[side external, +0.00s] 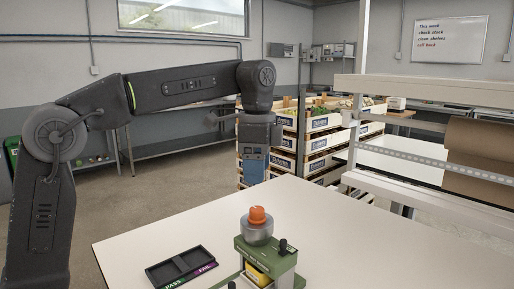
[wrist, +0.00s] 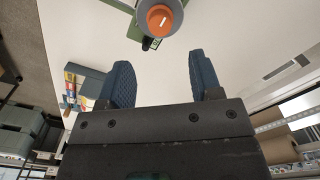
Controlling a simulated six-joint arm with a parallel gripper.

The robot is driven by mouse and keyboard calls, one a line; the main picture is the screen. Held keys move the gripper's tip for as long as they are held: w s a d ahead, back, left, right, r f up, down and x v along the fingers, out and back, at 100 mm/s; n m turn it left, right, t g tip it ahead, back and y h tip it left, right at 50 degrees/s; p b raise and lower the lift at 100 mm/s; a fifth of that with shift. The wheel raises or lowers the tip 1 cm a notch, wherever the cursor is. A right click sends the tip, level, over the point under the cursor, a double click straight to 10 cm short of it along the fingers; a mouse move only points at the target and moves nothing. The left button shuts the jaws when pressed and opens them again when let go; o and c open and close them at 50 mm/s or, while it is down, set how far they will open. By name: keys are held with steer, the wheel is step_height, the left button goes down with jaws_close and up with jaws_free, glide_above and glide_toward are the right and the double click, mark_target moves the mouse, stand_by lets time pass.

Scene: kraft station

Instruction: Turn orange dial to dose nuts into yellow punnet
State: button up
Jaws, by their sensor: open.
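The orange dial (side external: 257,215) sits on top of a grey, see-through round hopper (side external: 257,232) on a green dispenser (side external: 284,262). In the wrist view the dial (wrist: 163,19) shows near the top edge with a pale mark on it. The yellow punnet (side external: 258,274) is in the dispenser's lower opening, partly cut off by its frame. My gripper (wrist: 160,60) points down with its two blue fingers apart and nothing between them. In the side view my gripper (side external: 254,168) is above and behind the dial, clear of it. The nuts cannot be made out.
A black tray (side external: 181,268) marked PASS and FAIL lies left of the dispenser on the white table (side external: 400,240). A black knob (side external: 283,246) stands at the dispenser's right. Stacked crates (side external: 318,125) and a shelf frame (side external: 352,130) stand behind. The table's right side is clear.

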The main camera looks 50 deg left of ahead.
step_height(320, 180, up, 4)
steer(key=shift+r, duration=0.15)
stand_by(0.6)
steer(key=s+a+f+n+t, duration=0.1)
steer(key=s+f+n+t, duration=0.4)
steer(key=s+f+n, duration=0.5)
steer(key=s+f, duration=0.7)
steer(key=s, duration=0.3)
steer(key=shift+a+t, duration=0.3)
steer(key=shift+a, duration=0.1)
